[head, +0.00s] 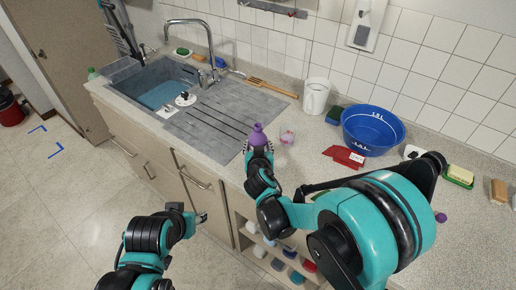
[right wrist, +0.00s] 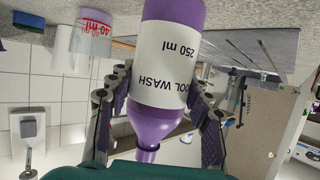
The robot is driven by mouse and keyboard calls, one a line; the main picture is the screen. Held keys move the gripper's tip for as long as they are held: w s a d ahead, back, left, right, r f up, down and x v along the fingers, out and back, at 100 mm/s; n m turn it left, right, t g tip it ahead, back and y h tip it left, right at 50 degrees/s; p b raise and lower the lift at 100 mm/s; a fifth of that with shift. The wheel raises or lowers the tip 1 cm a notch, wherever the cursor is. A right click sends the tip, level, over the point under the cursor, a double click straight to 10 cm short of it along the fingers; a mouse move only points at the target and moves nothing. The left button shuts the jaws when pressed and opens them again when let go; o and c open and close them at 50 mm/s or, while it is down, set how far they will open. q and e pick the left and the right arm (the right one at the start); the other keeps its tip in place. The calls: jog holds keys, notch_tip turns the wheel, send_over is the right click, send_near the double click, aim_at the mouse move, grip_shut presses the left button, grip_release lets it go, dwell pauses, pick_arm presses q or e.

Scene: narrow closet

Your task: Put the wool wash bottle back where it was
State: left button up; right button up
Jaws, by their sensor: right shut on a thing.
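The wool wash bottle is purple with a white label. In the head view the bottle (head: 258,134) is upright at the counter's front edge, right of the drainboard. My right gripper (head: 259,149) is shut on it. In the right wrist view, which is upside down, the bottle (right wrist: 168,62) sits between both fingers of my right gripper (right wrist: 160,95), its label reading 250 ml. Its base is out of that frame, so I cannot tell whether it touches the counter. My left gripper (head: 202,218) is low in front of the cabinets, away from the bottle; its jaw opening is unclear.
A small clear cup with red 40 ml marking (right wrist: 95,38) stands close beside the bottle; it shows pinkish in the head view (head: 287,137). The grey drainboard (head: 222,116) lies left.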

jog(key=shift+s, duration=0.1)
jog(key=shift+f, duration=0.1)
jog(key=o, duration=1.4)
jog(key=shift+c, duration=0.2)
